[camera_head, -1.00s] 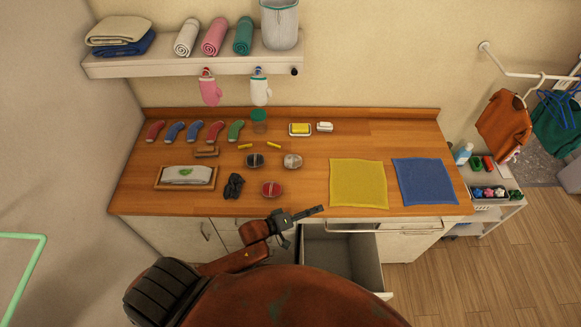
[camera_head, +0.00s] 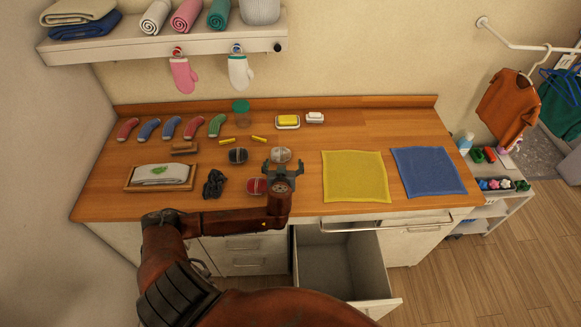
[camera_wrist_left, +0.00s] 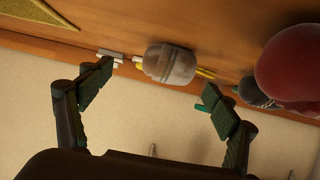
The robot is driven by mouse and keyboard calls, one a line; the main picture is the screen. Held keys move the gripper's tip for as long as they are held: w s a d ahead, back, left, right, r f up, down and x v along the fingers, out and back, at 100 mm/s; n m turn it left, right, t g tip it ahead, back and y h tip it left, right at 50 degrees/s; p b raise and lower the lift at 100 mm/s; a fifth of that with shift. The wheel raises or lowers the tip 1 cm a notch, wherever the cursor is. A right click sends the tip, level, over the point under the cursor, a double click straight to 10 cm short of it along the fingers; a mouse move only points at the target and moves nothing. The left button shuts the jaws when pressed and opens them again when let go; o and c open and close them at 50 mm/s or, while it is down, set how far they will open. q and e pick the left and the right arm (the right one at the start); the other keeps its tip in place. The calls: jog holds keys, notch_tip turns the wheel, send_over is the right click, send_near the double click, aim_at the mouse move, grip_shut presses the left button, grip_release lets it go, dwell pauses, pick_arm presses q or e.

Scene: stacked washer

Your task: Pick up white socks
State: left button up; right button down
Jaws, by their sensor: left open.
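The white socks (camera_head: 281,154) are a pale rolled bundle on the wooden counter (camera_head: 310,185). In the left wrist view the white socks (camera_wrist_left: 170,64) appear beyond and between the two spread fingers. My left gripper (camera_head: 284,166) is open and empty, on the near side of the white socks in the head view. Its fingers also show in the left wrist view (camera_wrist_left: 158,82), apart from the socks. My right gripper is not in view.
A red sock bundle (camera_head: 256,186) and a dark one (camera_head: 238,155) lie close by. A yellow cloth (camera_head: 355,177) and a blue cloth (camera_head: 428,172) lie to the right. An open drawer (camera_head: 340,265) juts out below the counter. A shelf (camera_head: 160,42) hangs above.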

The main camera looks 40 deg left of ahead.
aim_at(281, 155)
pick_arm(q)
jog(key=shift+s+a+r+n+y, duration=0.1)
jog(key=shift+a+r+n+y, duration=0.2)
jog(key=shift+a+r+y, duration=0.25)
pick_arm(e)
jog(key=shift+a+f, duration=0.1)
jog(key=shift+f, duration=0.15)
pick_arm(q)
jog(key=shift+a+f, duration=0.1)
jog(key=shift+b+x, duration=0.3)
jog(key=shift+x, duration=3.55)
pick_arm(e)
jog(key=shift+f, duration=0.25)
